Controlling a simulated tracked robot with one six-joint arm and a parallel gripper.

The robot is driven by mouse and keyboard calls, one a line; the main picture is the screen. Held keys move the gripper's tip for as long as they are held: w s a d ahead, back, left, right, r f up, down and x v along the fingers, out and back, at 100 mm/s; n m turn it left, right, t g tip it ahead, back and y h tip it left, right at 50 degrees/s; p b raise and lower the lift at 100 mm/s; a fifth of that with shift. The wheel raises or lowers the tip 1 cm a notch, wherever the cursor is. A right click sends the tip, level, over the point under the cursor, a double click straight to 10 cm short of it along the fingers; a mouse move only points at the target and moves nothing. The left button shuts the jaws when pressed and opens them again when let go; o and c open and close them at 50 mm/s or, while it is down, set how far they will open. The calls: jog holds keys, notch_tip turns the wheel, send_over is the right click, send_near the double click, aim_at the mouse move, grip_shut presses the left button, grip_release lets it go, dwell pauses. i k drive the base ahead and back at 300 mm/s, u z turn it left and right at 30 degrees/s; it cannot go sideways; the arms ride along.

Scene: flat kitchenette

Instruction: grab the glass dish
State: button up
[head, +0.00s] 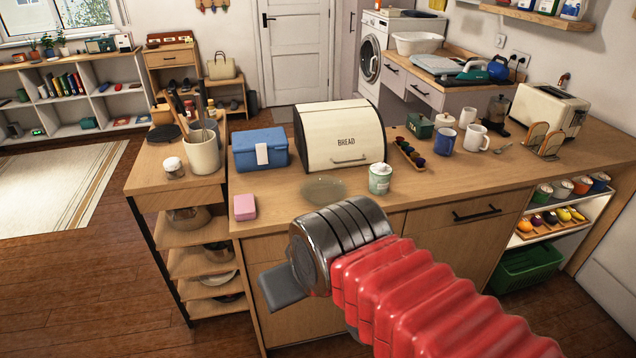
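The glass dish (322,190) is a shallow, clear, round dish near the front edge of the wooden counter (285,208). It lies in front of the bread box, and its near side comes close to the outline of my wrist. My gripper (282,288) is at the end of my red, ribbed arm, in front of the counter and lower in the picture than the dish. Only a grey finger part shows, pointing to the lower left. The gap between the fingers is hidden, so I cannot see whether they are apart. The dish appears clear of my gripper.
A cream bread box (340,138) stands behind the dish. A pale green jar (380,178) is close on its right. Mugs and a toaster (548,108) stand further right.

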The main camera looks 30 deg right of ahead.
aim_at(318, 189)
jog(key=u, duration=0.05)
jog(key=i, duration=0.9)
